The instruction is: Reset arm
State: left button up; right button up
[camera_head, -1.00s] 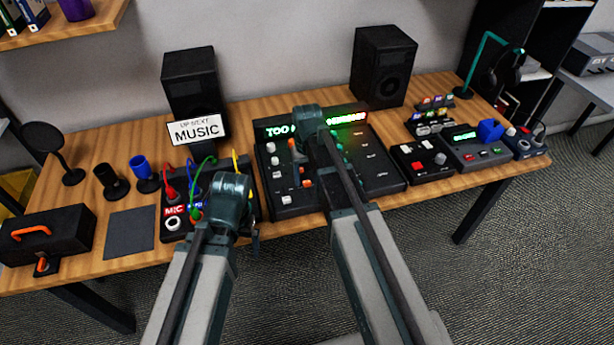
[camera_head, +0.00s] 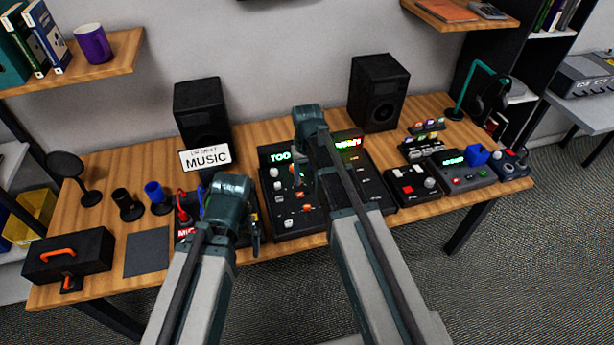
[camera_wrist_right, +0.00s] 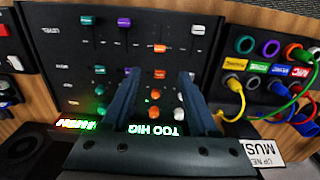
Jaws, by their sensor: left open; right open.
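My left gripper (camera_head: 256,238) hangs beside the cable box (camera_head: 186,216), its arm hiding much of the box. My right gripper (camera_head: 302,190) is over the black mixer (camera_head: 345,199); in the right wrist view its two fingers (camera_wrist_right: 160,85) are apart with nothing between them. The wrist view also shows the mixer (camera_wrist_right: 70,60) with its lit screen (camera_wrist_right: 165,130). At the right of that view are coloured sockets with a yellow cable plug (camera_wrist_right: 234,83), a green cable (camera_wrist_right: 283,108) and a blue cable (camera_wrist_right: 301,117). Cable ends at the sockets are partly hidden in the head view.
A music sign (camera_head: 205,157) stands before the left speaker (camera_head: 202,108); another speaker (camera_head: 378,92) stands right. A black case (camera_head: 68,256), grey mat (camera_head: 147,255), cups and a round-headed stand (camera_head: 84,178) are left. Small control boxes (camera_head: 413,187) are right. A shelf (camera_head: 110,65) overhangs top left.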

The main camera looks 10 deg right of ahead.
jog(key=s+a+n, duration=0.1)
jog(key=s+a, duration=0.4)
jog(key=s, duration=0.4)
jog(key=s+a+n+h, duration=0.1)
jog(key=s+a, duration=0.4)
jog(key=s, duration=0.5)
jog(key=shift+a+n, duration=0.15)
jog(key=shift+n, duration=0.55)
jog(key=shift+r, duration=0.1)
